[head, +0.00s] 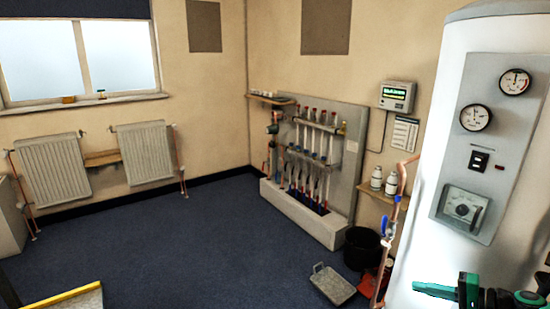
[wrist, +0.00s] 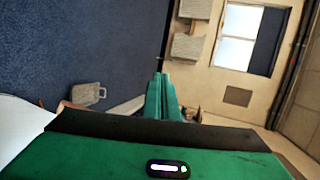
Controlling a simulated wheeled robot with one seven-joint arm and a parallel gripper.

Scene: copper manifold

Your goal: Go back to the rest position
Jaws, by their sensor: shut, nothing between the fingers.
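My gripper (head: 418,287) shows at the bottom right of the head view, in front of the lower part of the white cylinder (head: 428,210). In the wrist view its two green fingers (wrist: 161,78) lie together and hold nothing. The fingers point out over the room, away from any surface that I can see them touch. Most of my arm is out of view.
The copper manifold (head: 315,150) stands at the back wall on a pale plinth. Two radiators (head: 54,170) hang under the window. The blue floor (head: 170,250) is open in the middle.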

